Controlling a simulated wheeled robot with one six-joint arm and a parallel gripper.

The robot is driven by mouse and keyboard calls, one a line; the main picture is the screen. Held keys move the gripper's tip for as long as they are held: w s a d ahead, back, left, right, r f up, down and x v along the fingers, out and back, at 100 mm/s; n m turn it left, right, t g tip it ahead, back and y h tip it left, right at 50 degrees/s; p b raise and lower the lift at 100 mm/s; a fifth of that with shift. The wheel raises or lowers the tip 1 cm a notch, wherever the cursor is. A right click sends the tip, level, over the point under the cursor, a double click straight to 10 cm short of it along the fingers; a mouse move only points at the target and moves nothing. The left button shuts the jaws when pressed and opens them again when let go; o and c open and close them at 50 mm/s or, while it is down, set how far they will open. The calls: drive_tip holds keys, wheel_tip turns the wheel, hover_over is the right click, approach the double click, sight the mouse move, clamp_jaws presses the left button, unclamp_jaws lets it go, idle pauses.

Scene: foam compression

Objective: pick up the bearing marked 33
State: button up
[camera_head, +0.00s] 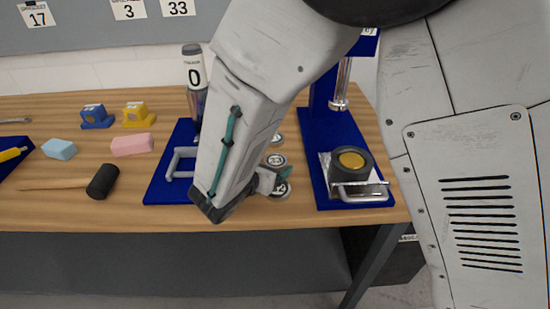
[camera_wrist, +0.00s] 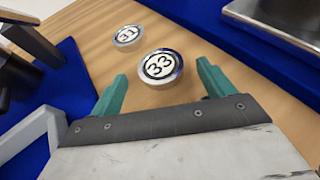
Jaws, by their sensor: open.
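The bearing marked 33 (camera_wrist: 160,67) is a round silver disc with a white face, lying flat on the wooden table. In the wrist view it lies just ahead of and between the teal fingertips of my gripper (camera_wrist: 161,76), which are apart with nothing held. In the head view, the bearing (camera_head: 275,160) is the middle one of a short column, and my gripper (camera_head: 270,181) is low beside it, its fingers partly hidden by the wrist. A bearing marked 31 (camera_wrist: 128,36) lies farther back. A third bearing (camera_head: 283,189), partly covered by my gripper, lies nearer the front.
A blue stand with a grey handle (camera_head: 180,163) is left of the bearings. A blue press base (camera_head: 318,150) with a dark round part (camera_head: 346,166) is to the right. A black mallet (camera_head: 103,181), pink block (camera_head: 132,145) and light-blue block (camera_head: 59,149) lie farther left.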

drive_tip(key=shift+x, duration=0.9)
drive_tip(key=c, duration=1.2)
drive_tip(key=shift+r, duration=0.1)
